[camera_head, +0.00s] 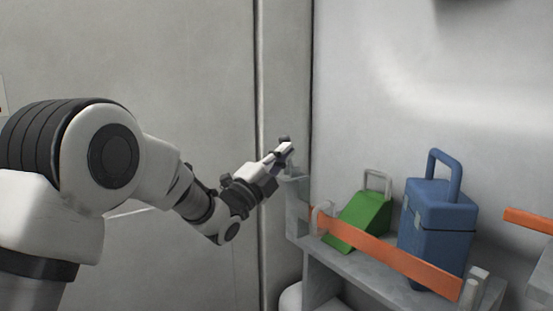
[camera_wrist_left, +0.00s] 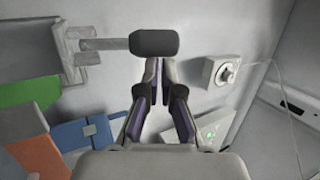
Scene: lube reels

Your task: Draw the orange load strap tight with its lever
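The orange strap (camera_head: 385,251) runs across the front of a grey shelf, in front of a green wedge-shaped case (camera_head: 362,218) and a blue case (camera_head: 438,230). The lever's dark grip (camera_wrist_left: 153,43) sits on a grey rod from a bracket (camera_wrist_left: 82,58) in the left wrist view; the grip also shows small in the head view (camera_head: 284,139). My left gripper (camera_head: 288,148) is at the shelf's left end. In the wrist view its fingertips (camera_wrist_left: 158,64) are nearly together, right at the grip's lower edge; whether they touch it is unclear. My right gripper is out of view.
The grey shelf (camera_head: 350,275) has raised end posts. Another orange strap piece (camera_head: 528,221) shows at the right edge. A wall box with a round knob (camera_wrist_left: 227,72) and a panel with green marks (camera_wrist_left: 210,130) lie right of my fingers in the wrist view.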

